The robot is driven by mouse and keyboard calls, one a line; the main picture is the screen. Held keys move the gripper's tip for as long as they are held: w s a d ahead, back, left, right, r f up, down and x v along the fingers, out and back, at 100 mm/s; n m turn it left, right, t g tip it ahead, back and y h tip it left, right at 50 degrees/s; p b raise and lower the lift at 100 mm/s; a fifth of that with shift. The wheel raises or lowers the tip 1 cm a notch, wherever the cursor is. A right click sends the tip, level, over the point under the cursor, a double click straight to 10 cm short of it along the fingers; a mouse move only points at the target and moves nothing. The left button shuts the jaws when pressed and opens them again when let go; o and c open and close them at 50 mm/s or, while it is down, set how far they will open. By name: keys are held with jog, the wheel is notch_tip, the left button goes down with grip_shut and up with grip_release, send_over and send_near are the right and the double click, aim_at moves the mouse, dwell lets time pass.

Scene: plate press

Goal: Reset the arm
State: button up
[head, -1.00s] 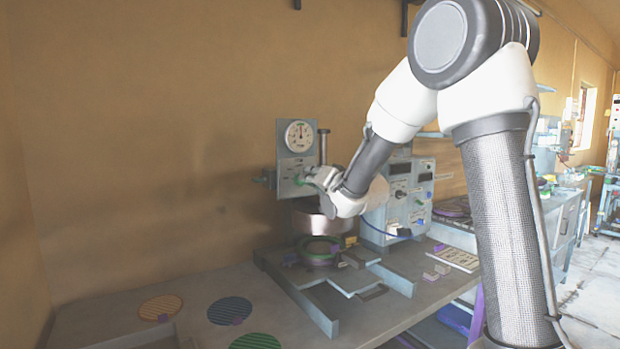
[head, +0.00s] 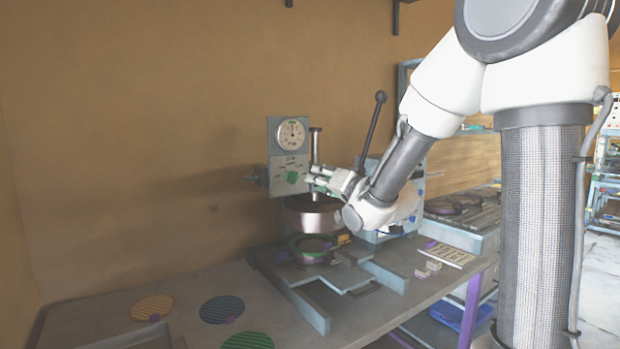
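My gripper (head: 318,178) is in front of the press, just right of its gauge panel (head: 288,150). The fingers are small here and I cannot tell whether they are open or shut. My arm comes in from the right. The press has a round metal head (head: 312,215) above a base with a green ring (head: 308,247). A dark lever with a ball end (head: 381,97) rises behind my wrist; its lower end is hidden by my arm.
A brown disc (head: 152,307), a blue disc (head: 221,309) and a green disc (head: 247,341) lie on the bench (head: 95,300) at the left front. A control box (head: 372,232) stands partly hidden behind my arm. Small blocks (head: 428,269) and a white card (head: 449,255) lie at the right edge.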

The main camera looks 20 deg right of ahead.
jog(key=shift+v, duration=1.15)
jog(key=s+d+f+n+g+h, duration=0.1)
jog(key=s+d+f+g+h, duration=0.15)
jog(key=f, duration=0.35)
jog(key=s+d+f+n+g+h, duration=0.1)
jog(key=d+f+g, duration=0.1)
jog(key=f+g, duration=0.35)
jog(key=s+d+f+n+g+h, duration=0.2)
jog(key=s+d+f, duration=0.15)
jog(key=s, duration=0.55)
jog(key=s+d+r+g, duration=0.1)
jog(key=s+r, duration=0.1)
jog(key=s, duration=0.8)
jog(key=s+d+r+g, duration=0.1)
jog(key=s+r, duration=0.2)
jog(key=s, duration=0.7)
jog(key=shift+s+r+g, duration=0.2)
jog(key=shift+g, duration=0.2)
